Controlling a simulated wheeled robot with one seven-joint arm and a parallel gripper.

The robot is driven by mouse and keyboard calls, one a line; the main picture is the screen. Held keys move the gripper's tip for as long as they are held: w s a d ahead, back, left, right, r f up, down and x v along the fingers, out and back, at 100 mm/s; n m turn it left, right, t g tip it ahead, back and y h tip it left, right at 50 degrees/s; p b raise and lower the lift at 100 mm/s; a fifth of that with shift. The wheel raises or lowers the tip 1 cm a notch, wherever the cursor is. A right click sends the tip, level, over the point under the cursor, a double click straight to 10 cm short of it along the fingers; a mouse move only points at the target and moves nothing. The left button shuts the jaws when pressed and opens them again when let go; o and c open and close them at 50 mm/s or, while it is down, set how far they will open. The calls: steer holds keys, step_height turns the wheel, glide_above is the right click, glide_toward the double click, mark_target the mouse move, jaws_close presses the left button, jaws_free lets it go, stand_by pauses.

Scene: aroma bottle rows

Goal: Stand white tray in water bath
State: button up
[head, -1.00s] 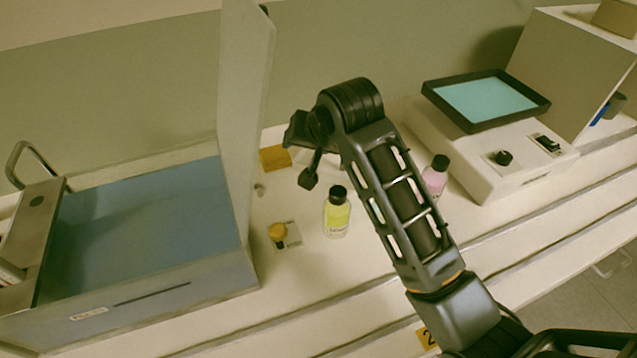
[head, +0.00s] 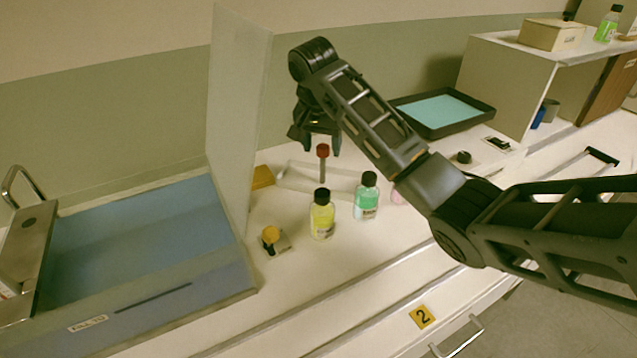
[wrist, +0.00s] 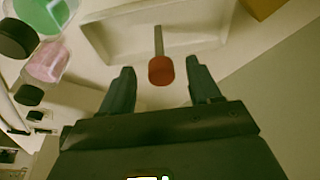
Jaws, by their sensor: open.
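The white tray (head: 292,178) lies on the bench behind the bottles. A grey stem with a red knob (head: 323,150) rises from it. In the wrist view the tray (wrist: 120,42) shows at the top, with the red knob (wrist: 160,71) lying between my finger lines. My gripper (head: 321,146) is open above the tray and points down at the knob; its fingers (wrist: 162,78) flank the knob without visible contact. The water bath (head: 185,300) stands at the left, with a blue basin and its pale lid (head: 238,110) upright along its right side.
A yellow bottle (head: 322,218) and a green bottle (head: 366,200) stand in front of the tray, with a pink bottle (head: 397,197) partly hidden by my arm. A yellow-topped knob (head: 270,236) sits beside the bath. A black-rimmed device (head: 484,112) is at the right.

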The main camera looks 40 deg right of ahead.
glide_above(323, 182)
steer(key=x, duration=0.6)
steer(key=shift+a+f, duration=0.2)
steer(key=shift+a, duration=0.1)
steer(key=shift+c, duration=0.3)
jaws_close()
